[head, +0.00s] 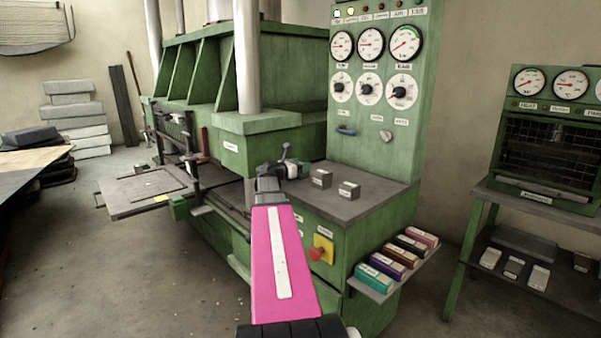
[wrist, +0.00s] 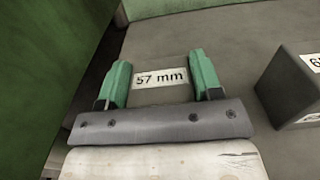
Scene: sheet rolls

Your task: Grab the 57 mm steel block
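The 57 mm steel block (wrist: 160,62) is grey with a white label in the wrist view. It lies between the two green fingers of my gripper (wrist: 162,80). The fingers stand apart, one on each side of the label; I cannot make out contact with the block's sides. In the head view my gripper (head: 288,170) is low over the left part of the machine's grey worktop, and the block is mostly hidden there.
Another labelled steel block (wrist: 290,85) stands close to the right of my gripper. In the head view two blocks, a nearer one (head: 349,190) and a farther one (head: 321,179), sit on the worktop (head: 375,180). The green gauge panel (head: 375,110) rises behind.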

